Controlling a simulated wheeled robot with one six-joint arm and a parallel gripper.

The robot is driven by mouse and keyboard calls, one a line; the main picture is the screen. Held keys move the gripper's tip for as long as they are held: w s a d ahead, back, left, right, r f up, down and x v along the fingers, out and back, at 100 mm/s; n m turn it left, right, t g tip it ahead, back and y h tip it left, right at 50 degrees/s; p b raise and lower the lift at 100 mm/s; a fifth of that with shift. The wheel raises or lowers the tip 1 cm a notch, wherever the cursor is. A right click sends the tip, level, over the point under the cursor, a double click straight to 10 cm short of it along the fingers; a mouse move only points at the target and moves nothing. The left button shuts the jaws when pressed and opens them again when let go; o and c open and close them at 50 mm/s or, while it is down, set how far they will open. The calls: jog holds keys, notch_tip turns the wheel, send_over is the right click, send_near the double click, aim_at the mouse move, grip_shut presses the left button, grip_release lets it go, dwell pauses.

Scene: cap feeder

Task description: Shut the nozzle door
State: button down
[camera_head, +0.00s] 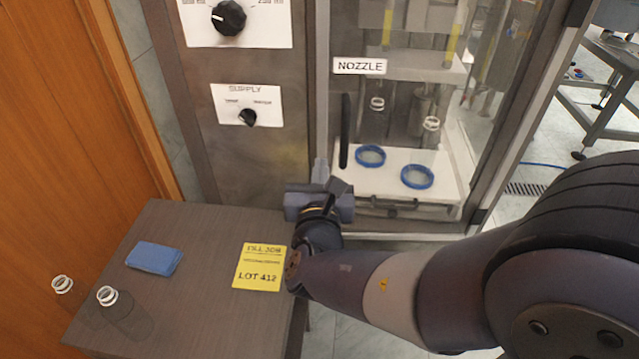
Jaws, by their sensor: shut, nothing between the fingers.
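My gripper (320,172) is shut and empty, low and left of the handle, near the door's lower left edge. I cannot tell whether it touches the door or frame. My wrist hides part of the lower left corner.
Behind the panel are blue rings (416,176) on a white tray. Supply knob (247,117) and an upper knob (229,18) are on the left panel. The table (190,225) holds a blue cloth (154,258), a yellow card (259,267) and clear bottles (122,312).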

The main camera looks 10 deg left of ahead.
aim_at(321, 135)
jog(key=w, duration=0.5)
jog(key=w+a, duration=0.1)
jog(key=w, duration=0.1)
jog(key=shift+w+p, duration=0.25)
jog(key=shift+p, duration=0.15)
jog(key=w, duration=0.1)
jog(key=w+h, duration=0.1)
jog(key=w+m+h, duration=0.1)
jog(key=w, duration=0.1)
jog(key=shift+a, duration=0.35)
jog(key=shift+r, duration=0.3)
